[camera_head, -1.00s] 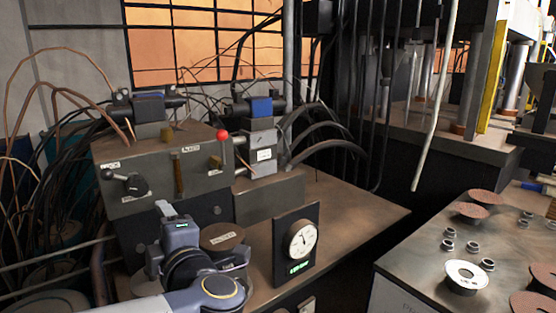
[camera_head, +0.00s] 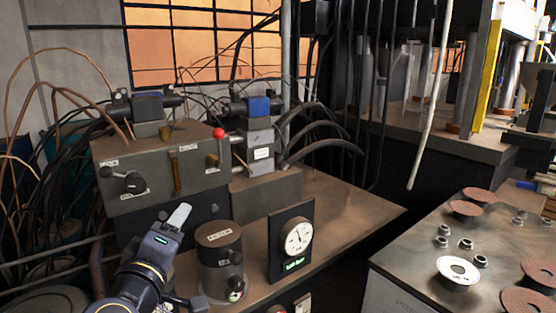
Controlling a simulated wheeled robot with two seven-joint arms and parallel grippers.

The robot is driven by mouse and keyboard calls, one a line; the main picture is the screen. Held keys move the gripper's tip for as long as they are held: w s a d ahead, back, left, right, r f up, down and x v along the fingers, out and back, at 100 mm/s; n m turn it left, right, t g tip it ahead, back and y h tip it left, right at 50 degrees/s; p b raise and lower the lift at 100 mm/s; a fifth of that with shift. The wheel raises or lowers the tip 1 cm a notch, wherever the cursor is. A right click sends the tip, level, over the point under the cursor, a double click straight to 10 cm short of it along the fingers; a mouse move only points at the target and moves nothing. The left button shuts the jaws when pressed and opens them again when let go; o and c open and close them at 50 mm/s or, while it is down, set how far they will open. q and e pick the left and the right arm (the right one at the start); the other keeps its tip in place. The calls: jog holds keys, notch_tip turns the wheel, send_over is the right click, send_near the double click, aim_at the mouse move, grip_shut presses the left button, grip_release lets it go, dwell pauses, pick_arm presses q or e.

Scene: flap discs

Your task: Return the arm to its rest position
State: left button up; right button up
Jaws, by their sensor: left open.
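My left gripper (camera_head: 180,216) comes in from the bottom left of the head view. It is open and I see nothing between its fingers, though the arm hides part of it. It is just left of a dark cylindrical unit (camera_head: 220,262) with a labelled brown top. I cannot tell whether they touch. Behind it stands a grey control box (camera_head: 160,170) with a black knob and a red-balled lever (camera_head: 218,133). My right gripper is not in view.
A dial gauge (camera_head: 297,238) stands upright right of the cylinder. The bench top (camera_head: 345,205) is bare behind it. The right table (camera_head: 415,262) holds brown discs (camera_head: 527,273), a white ring disc (camera_head: 458,268) and several small metal nuts. Cables hang at the left.

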pick_arm(q)
jog(key=s+a+f+m+g+h, duration=0.25)
jog(key=s+f+m+g, duration=0.85)
jog(key=s+f, duration=0.95)
notch_tip(320, 180, up, 15)
jog(key=s+g+p, duration=0.1)
jog(key=p, duration=1.4)
jog(key=shift+s+n, duration=0.3)
jog(key=shift+s, duration=0.1)
dwell(0.5)
